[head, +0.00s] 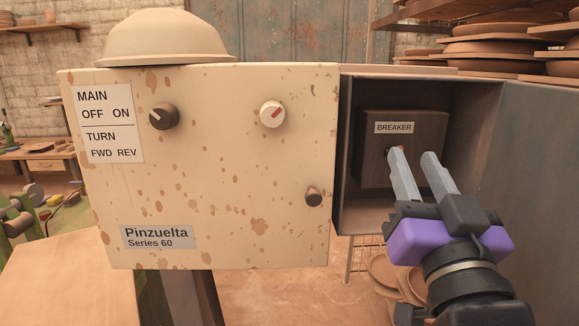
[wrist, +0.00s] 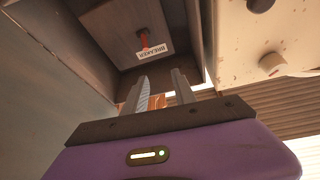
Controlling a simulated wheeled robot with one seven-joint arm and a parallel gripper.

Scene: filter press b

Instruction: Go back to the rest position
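My gripper (head: 412,158) is at the open side compartment of the cream control box. Its two grey fingers are apart with nothing seen between them, and they point toward the dark breaker block (head: 430,152) labelled BREAKER. In the head view the left fingertip overlaps the reddish breaker switch; I cannot tell from that view whether they touch. In the wrist view the orange-red switch (wrist: 144,39) shows beyond the fingertips (wrist: 161,80), apart from them.
The cream panel (head: 220,190) has a dark knob (head: 163,116), a white knob with a red mark (head: 272,114) and a small brown knob (head: 314,196). A grey door (head: 535,170) stands open on the right. A bowl-shaped dome (head: 165,38) sits on top. Shelves of pottery stand behind.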

